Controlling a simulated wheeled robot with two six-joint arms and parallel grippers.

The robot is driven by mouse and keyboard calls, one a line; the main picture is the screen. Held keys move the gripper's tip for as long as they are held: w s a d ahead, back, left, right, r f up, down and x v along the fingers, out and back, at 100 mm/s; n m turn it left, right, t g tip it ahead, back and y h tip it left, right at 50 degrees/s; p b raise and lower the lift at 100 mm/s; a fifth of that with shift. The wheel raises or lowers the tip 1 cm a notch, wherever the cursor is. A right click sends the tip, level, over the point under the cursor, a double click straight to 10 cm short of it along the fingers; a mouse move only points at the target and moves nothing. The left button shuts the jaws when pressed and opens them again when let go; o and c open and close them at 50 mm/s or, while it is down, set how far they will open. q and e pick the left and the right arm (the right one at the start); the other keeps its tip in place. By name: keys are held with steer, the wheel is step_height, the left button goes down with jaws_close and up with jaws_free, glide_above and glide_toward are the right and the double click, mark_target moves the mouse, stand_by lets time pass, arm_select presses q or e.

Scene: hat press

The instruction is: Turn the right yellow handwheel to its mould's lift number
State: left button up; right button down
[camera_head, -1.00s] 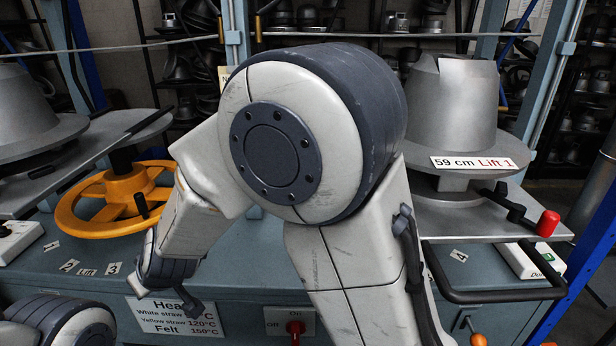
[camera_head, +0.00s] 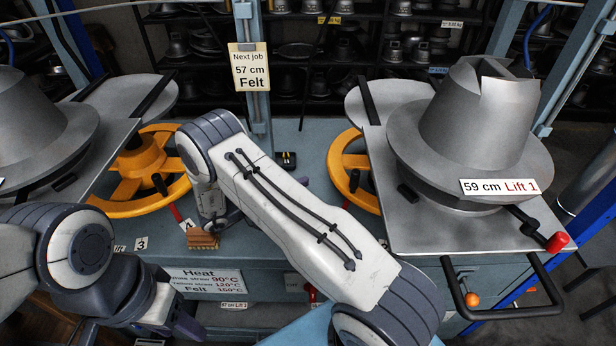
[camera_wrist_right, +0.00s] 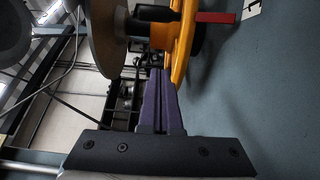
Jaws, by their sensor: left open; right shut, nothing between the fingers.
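The right yellow handwheel (camera_head: 334,170) stands under the press table with the right mould (camera_head: 475,110). My right arm and the table hide part of its rim and the number marks around it. The label (camera_head: 499,187) on that mould reads "59 cm Lift 1". My right gripper (camera_wrist_right: 160,75) is shut and empty. In the right wrist view its tips are close to a yellow wheel rim (camera_wrist_right: 181,45); I cannot tell whether they touch, or which wheel it is. A red pointer (camera_wrist_right: 216,17) sticks out beside that rim. My left gripper (camera_head: 184,325) is open, low at the left.
The left yellow handwheel (camera_head: 140,165) has a red pointer near card 4 (camera_head: 187,225). A brush (camera_head: 203,241) lies on the bench. A "57 cm Felt" card (camera_head: 249,68) hangs on a post. A black handle (camera_head: 510,300) sticks out at the right front.

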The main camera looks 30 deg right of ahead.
steer(key=shift+s+d+p, duration=0.75)
steer(key=shift+s+d, duration=0.05)
steer(key=shift+d, duration=0.75)
steer(key=shift+s+d+p, duration=0.75)
steer(key=shift+s+d, duration=0.1)
steer(key=shift+d, duration=0.75)
steer(key=shift+s+d+p, duration=0.75)
steer(key=shift+s+d, duration=0.05)
steer(key=shift+d, duration=0.75)
steer(key=shift+s, duration=0.8)
steer(key=shift+w, duration=0.1)
